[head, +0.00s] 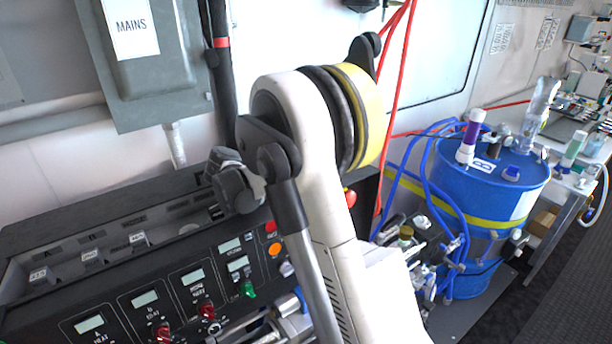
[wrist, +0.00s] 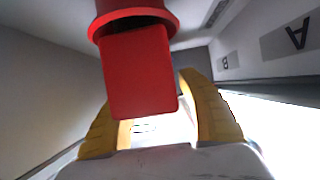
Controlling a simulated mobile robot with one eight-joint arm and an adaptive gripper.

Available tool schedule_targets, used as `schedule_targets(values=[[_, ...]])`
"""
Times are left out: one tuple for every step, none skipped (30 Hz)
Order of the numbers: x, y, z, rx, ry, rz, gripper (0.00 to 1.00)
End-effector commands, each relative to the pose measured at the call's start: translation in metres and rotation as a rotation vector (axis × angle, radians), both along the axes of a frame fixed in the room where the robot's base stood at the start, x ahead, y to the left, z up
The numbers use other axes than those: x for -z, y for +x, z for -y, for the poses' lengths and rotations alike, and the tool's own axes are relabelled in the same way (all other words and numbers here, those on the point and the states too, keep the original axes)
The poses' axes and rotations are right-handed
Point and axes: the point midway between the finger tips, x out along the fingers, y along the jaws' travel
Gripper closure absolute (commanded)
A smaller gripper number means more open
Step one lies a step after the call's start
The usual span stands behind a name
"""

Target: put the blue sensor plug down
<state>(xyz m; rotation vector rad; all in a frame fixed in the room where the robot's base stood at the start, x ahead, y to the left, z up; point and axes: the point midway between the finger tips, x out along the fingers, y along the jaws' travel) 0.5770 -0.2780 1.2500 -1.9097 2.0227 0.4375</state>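In the wrist view my gripper (wrist: 150,100) has its two yellow fingers on either side of the square body of a red plug (wrist: 140,72). The plug has a round flange and a thicker red part beyond it, cut off by the top edge. The red body hides the left fingertip. No blue plug shows between the fingers. In the head view a small blue fitting (head: 511,173) sits on the blue drum's lid; I cannot tell if it is the sensor plug. My arm fills the middle there, and I cannot make out the gripper.
A black console (head: 180,285) with displays, knobs and labelled slots lies at the lower left. Labels A and B show near my gripper in the wrist view. The blue drum (head: 475,205), with blue hoses, stands right, beside a cluttered bench (head: 560,200). Red cables hang behind my arm.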

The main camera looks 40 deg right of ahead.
Motion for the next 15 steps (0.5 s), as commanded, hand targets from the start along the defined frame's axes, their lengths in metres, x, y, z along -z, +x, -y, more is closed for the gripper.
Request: schedule_targets(values=[[0.0, 0.0, 0.0, 0.0, 0.0, 0.0, 0.55], [0.0, 0.0, 0.0, 0.0, 0.0, 0.0, 0.55], [0.0, 0.0, 0.0, 0.0, 0.0, 0.0, 0.55], [-0.001, 0.0, 0.0, 0.0, 0.0, 0.0, 0.55], [-0.001, 0.0, 0.0, 0.0, 0.0, 0.0, 0.55], [-0.001, 0.0, 0.0, 0.0, 0.0, 0.0, 0.55], [-0.001, 0.0, 0.0, 0.0, 0.0, 0.0, 0.55], [-0.001, 0.0, 0.0, 0.0, 0.0, 0.0, 0.55], [-0.003, 0.0, 0.0, 0.0, 0.0, 0.0, 0.55], [-0.005, 0.0, 0.0, 0.0, 0.0, 0.0, 0.55], [-0.006, 0.0, -0.003, -0.001, 0.0, 0.0, 0.55], [-0.008, 0.001, -0.009, -0.003, 0.0, -0.001, 0.55], [-0.01, 0.001, -0.013, -0.003, 0.0, -0.001, 0.55], [-0.012, 0.002, -0.018, -0.004, 0.0, 0.0, 0.55], [-0.016, 0.002, -0.026, -0.004, 0.0, 0.0, 0.55]])
